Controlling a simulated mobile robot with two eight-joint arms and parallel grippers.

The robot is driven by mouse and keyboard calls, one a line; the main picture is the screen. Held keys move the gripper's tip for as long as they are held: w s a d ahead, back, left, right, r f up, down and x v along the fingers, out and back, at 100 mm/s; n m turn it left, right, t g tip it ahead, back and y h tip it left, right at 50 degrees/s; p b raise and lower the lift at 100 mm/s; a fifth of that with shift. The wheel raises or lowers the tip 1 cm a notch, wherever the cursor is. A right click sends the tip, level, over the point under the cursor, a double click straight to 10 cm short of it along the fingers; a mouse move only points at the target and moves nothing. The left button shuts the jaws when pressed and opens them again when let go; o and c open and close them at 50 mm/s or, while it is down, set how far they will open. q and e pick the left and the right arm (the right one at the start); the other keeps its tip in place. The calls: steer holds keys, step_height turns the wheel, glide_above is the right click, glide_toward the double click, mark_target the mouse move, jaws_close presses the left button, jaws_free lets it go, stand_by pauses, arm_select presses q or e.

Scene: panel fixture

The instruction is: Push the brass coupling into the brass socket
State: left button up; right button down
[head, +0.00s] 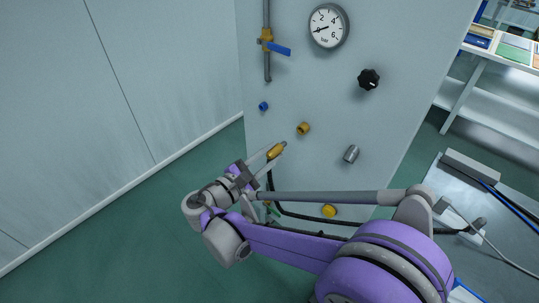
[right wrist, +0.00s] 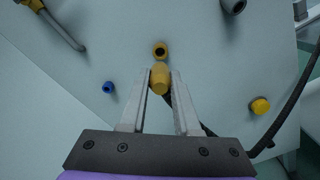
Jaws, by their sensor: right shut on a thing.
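The brass coupling (head: 276,151) is between the fingertips of my right gripper (head: 272,157), which is shut on it. A black hose runs down behind the gripper. The brass socket (head: 304,128) sticks out of the pale panel, up and to the right of the coupling in the head view. In the right wrist view the coupling (right wrist: 160,80) shows between the fingers, just below the dark-holed socket (right wrist: 159,50). The two look apart; the depth gap is hard to judge. My left gripper is not in view.
The panel (head: 330,95) also bears a blue socket (head: 263,105), a grey socket (head: 352,153), a yellow button (head: 328,210), a black knob (head: 368,79), a gauge (head: 328,26) and a blue-handled valve (head: 276,46). Floor left of the panel is clear.

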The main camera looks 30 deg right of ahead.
mark_target(280, 147)
steer(key=shift+x, duration=2.75)
steer(key=shift+x, duration=1.6)
steer(key=c, duration=0.6)
jaws_free()
steer(key=shift+o, duration=0.2)
steer(key=shift+a, duration=0.15)
